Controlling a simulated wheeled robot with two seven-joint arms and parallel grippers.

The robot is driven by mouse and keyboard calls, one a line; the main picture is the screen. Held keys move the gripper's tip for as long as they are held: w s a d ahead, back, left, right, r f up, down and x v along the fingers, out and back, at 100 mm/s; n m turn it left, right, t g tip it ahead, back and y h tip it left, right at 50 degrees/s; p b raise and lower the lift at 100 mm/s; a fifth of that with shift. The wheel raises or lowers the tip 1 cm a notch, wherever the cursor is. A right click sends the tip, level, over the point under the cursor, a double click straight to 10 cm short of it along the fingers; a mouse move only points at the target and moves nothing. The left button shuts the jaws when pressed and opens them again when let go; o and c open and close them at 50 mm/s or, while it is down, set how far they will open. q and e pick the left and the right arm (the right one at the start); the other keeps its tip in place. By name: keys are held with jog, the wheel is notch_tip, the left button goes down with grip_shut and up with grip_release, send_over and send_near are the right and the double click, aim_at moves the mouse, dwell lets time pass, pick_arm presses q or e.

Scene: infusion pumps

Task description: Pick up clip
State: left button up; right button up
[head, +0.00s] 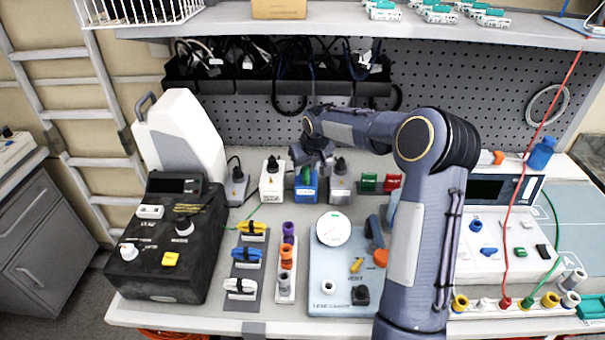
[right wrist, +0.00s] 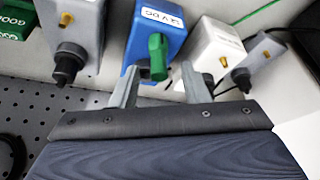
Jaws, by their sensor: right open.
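A green clip-like piece (right wrist: 158,50) stands out from the front of a blue box (right wrist: 158,22). In the head view the blue box (head: 306,190) stands at the back of the bench, with the green piece (head: 306,175) at its top. My right gripper (head: 313,163) is above the blue box. In the right wrist view the right gripper (right wrist: 160,70) is open, with one finger on each side of the green piece. I cannot tell whether the fingers touch it. Yellow, blue and white clips (head: 248,255) sit on a dark rack at the left front. My left gripper is not in view.
White and grey boxes (head: 272,183) with black plugs stand close beside the blue box. A perforated panel (head: 440,95) and a cable bin (head: 280,85) are behind. A shelf (head: 350,20) hangs above. A dark device (head: 165,250) stands at the left.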

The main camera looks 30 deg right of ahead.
aim_at(306, 168)
jog(key=p+x, duration=0.1)
jog(key=x, duration=0.3)
jog(key=shift+s+r, duration=0.1)
grip_shut()
jog(key=shift+r, duration=0.1)
